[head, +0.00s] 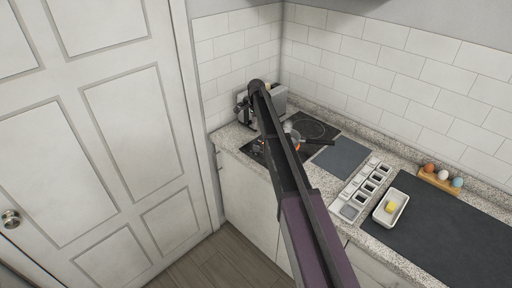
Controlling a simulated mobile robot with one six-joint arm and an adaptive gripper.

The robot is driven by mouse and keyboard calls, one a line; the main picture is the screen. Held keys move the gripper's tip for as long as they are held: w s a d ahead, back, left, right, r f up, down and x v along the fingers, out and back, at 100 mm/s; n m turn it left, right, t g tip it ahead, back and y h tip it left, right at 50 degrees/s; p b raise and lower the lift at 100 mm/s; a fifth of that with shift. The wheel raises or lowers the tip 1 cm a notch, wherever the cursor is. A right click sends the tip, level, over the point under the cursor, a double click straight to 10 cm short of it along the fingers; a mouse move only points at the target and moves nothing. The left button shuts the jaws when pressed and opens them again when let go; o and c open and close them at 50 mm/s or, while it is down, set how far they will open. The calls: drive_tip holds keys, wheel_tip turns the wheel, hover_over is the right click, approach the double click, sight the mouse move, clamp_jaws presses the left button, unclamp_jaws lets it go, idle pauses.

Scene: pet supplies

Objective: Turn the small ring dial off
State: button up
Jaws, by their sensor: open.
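The black cooktop (314,128) is set into the speckled counter in the back corner. A small pan with an orange-red part (295,143) and a dark handle sits on it. I cannot make out the small ring dial; my arm covers part of the cooktop and its front edge. My arm reaches up from the bottom middle of the head view to a bend above the cooktop's left side. My gripper cannot be made out beyond that bend, so its place relative to the dial does not show.
A grey appliance (278,98) stands in the corner. Right of the cooktop are a dark board (341,158), a pale strip with several dark squares (350,205), a white dish (379,217) with a yellow block, and a wooden egg holder (437,181). A white door (100,150) fills the left.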

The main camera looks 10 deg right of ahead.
sight(256, 146)
drive_tip(key=shift+f, duration=0.2)
wheel_tip(256, 146, down, 13)
drive_tip(key=b, duration=1.3)
drive_tip(key=shift+f+b, duration=0.2)
drive_tip(key=shift+b, duration=0.2)
clamp_jaws()
